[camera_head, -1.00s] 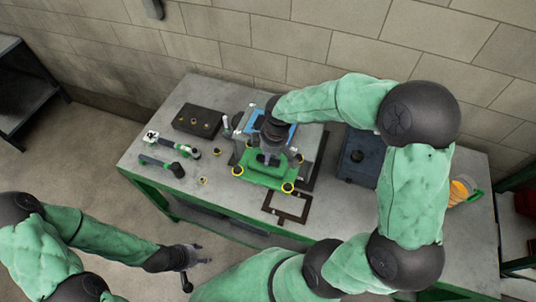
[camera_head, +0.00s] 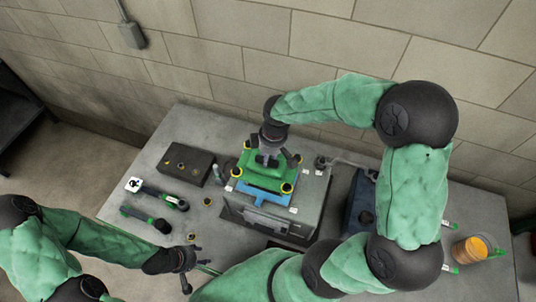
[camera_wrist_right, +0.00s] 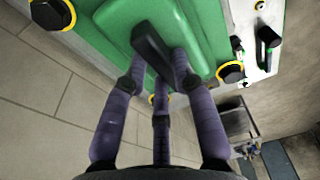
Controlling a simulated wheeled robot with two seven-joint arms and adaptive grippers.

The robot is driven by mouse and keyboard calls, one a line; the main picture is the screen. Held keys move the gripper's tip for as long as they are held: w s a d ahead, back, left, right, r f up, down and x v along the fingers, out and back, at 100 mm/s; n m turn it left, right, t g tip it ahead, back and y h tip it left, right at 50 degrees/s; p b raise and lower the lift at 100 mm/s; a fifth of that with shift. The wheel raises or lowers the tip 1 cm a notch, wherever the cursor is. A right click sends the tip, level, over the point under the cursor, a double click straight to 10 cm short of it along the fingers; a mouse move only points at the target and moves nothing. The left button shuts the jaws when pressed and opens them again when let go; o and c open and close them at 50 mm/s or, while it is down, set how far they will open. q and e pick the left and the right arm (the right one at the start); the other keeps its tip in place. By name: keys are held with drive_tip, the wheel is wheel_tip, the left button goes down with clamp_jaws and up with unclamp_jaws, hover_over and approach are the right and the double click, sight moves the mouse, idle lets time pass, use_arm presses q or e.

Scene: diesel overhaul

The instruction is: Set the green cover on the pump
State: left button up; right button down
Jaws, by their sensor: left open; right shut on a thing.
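The green cover (camera_head: 272,182) has a dark handle and yellow-ringed bolts at its corners. My right gripper (camera_head: 268,158) is shut on its handle; the right wrist view shows the fingers around the black handle (camera_wrist_right: 152,48). The cover is over the back part of the grey pump block (camera_head: 312,208), and a blue strip (camera_head: 256,195) shows along its front edge. I cannot tell whether the cover touches the block. My left gripper (camera_head: 188,262) is open and empty, by the table's front left edge, away from the cover.
A black box (camera_head: 188,163) and tools with green parts (camera_head: 145,220) lie on the table (camera_head: 225,128) left of the pump. A dark blue block (camera_head: 360,205) stands right of it, partly behind my right arm. An orange cylinder (camera_head: 468,250) lies at the right.

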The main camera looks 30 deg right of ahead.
sight(268, 166)
drive_tip(key=shift+s+f+b, duration=0.1)
drive_tip(key=shift+f+b, duration=0.3)
drive_tip(key=shift+f, duration=0.15)
wheel_tip(268, 166, down, 4)
drive_tip(key=b, duration=0.2)
drive_tip(key=shift+r+b, duration=0.1)
drive_tip(key=shift+b, duration=0.2)
use_arm(q)
drive_tip(key=shift+f+b, duration=0.7)
drive_tip(key=shift+f, duration=1.8)
use_arm(e)
drive_tip(key=shift+f, duration=0.85)
use_arm(q)
drive_tip(key=shift+f+b, duration=0.85)
use_arm(e)
drive_tip(key=shift+f, duration=0.85)
drive_tip(key=c, duration=0.9)
unclamp_jaws()
drive_tip(key=shift+a+f, duration=0.1)
